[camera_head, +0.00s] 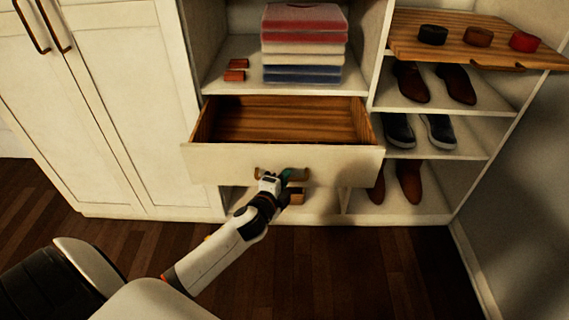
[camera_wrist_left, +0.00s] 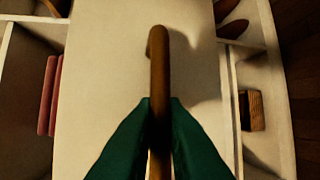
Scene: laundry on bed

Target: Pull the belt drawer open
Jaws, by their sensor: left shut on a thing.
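The drawer (camera_head: 215,163) in the middle of the white closet stands pulled out, with its bare wooden inside (camera_head: 285,120) showing and empty. Its brown bar handle (camera_head: 259,171) is on the white front. My left gripper (camera_head: 285,177) is at the handle, its fingers partly hidden by the wrist. In the left wrist view the green fingertips (camera_wrist_left: 161,100) are shut on the handle (camera_wrist_left: 159,65), one on each side of the bar. My right gripper is not in view.
Folded clothes (camera_head: 303,45) sit on the shelf above the drawer. A wooden tray (camera_head: 455,48) with rolled belts (camera_head: 478,37) juts out at upper right, above shelves of shoes (camera_head: 412,82). Closed cabinet doors (camera_head: 120,100) are at left. The dark wood floor (camera_head: 370,270) in front is clear.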

